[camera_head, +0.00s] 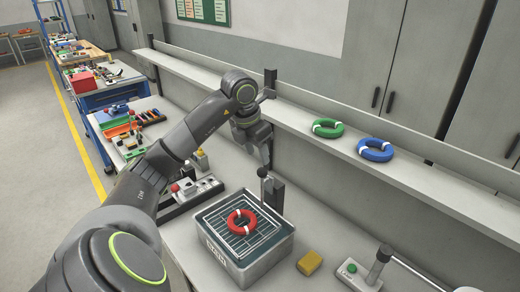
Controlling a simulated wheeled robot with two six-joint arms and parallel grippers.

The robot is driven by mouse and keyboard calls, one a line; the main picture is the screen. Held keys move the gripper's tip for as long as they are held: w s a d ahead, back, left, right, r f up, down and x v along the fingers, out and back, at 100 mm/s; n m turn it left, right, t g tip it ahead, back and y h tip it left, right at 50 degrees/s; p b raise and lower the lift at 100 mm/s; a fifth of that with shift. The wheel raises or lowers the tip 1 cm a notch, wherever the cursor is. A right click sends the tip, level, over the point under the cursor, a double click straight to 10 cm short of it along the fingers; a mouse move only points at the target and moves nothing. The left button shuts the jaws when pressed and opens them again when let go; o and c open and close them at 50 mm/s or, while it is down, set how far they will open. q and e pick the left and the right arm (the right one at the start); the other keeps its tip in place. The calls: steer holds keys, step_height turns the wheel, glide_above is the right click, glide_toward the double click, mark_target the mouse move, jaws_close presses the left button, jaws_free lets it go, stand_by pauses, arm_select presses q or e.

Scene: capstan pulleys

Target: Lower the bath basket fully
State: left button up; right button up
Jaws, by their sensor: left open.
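The bath (262,269) is a grey metal tank with a label on its front, standing on the bench. The wire basket (223,238) sits within its rim; how deep it hangs is hard to tell. A red ring (241,222) with white bands lies flat on the basket. My left gripper (259,136) is above and behind the bath, in front of the shelf, apart from the knob. It is open; its fingers are partly hidden. My right gripper is out of view.
A green ring (328,128) and a blue ring (375,150) lie on the shelf (440,192). A yellow block (310,262) and a green-button box (351,268) are right of the bath. A control box with a red knob (175,187) stands to its left.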

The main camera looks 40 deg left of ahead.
mark_target(261, 169)
arm_select(q)
steer(key=b+x, duration=0.5)
steer(key=x, duration=0.2)
steer(key=shift+f, duration=0.35)
steer(key=shift+b+x, duration=0.75)
steer(key=shift+x, duration=0.05)
steer(key=c, duration=0.8)
steer(key=shift+c, duration=0.2)
